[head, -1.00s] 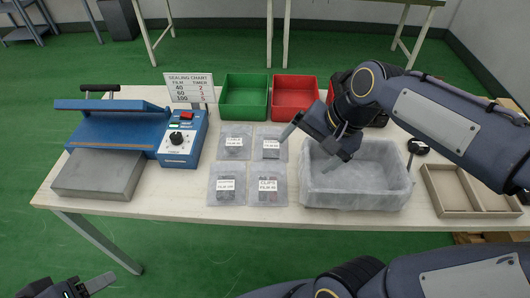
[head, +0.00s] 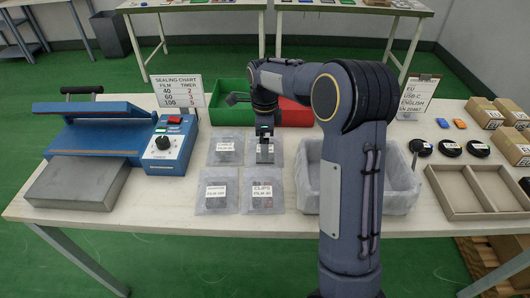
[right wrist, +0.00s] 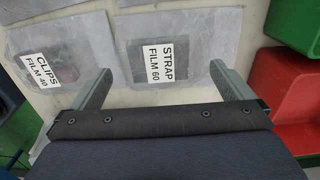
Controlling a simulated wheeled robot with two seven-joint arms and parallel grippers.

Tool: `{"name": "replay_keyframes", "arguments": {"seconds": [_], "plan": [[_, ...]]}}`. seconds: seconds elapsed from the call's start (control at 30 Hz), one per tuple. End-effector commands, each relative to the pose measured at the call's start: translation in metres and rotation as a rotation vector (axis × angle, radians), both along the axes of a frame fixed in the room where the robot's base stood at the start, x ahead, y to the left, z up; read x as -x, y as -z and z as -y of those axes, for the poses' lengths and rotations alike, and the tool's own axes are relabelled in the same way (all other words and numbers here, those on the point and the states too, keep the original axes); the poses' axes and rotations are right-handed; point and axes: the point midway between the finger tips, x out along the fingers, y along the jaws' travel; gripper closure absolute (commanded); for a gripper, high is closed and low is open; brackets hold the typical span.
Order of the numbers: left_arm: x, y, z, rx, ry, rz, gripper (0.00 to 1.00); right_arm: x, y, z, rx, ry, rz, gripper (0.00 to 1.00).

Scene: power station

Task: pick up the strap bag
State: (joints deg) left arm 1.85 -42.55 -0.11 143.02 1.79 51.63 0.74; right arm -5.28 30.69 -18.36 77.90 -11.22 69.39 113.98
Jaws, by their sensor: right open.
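The strap bag (right wrist: 168,60) is a clear flat bag labelled "STRAP FILM 60", lying flat on the table in the right wrist view. In the head view, the strap bag (head: 278,156) is the far right of the bags and is partly hidden by my right gripper. My right gripper (right wrist: 162,69) is open, its two fingers on either side of the label and nothing gripped. In the head view, my right gripper (head: 265,157) points down over the bag. Whether the fingers touch it I cannot tell. My left gripper is out of view.
The clips bag (head: 263,190) lies just in front, with other bags to the left. A green bin (head: 228,117) and a red bin (head: 296,115) stand behind. A lined grey bin (head: 401,180) is at right, and a blue sealer (head: 95,140) at left.

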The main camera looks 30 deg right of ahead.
Motion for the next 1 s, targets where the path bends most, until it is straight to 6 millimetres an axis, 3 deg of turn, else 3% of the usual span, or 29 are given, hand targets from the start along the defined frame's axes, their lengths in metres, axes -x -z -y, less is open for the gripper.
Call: {"name": "replay_keyframes", "arguments": {"seconds": [0.03,0.2,0.47,0.8,1.0], "plan": [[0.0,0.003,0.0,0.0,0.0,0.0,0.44,0.002,0.011,0.0,-0.001,0.001,-0.005,0.0],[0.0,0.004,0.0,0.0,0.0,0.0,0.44,0.001,0.028,0.0,-0.001,0.0,-0.002,0.0],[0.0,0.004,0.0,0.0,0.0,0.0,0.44,0.001,0.03,0.0,-0.001,-0.001,-0.001,0.0],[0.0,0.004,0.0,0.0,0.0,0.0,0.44,0.001,0.03,0.0,-0.001,-0.001,0.001,0.44],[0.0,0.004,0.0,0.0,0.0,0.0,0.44,0.001,0.029,0.0,-0.001,-0.001,0.001,0.46]]}}
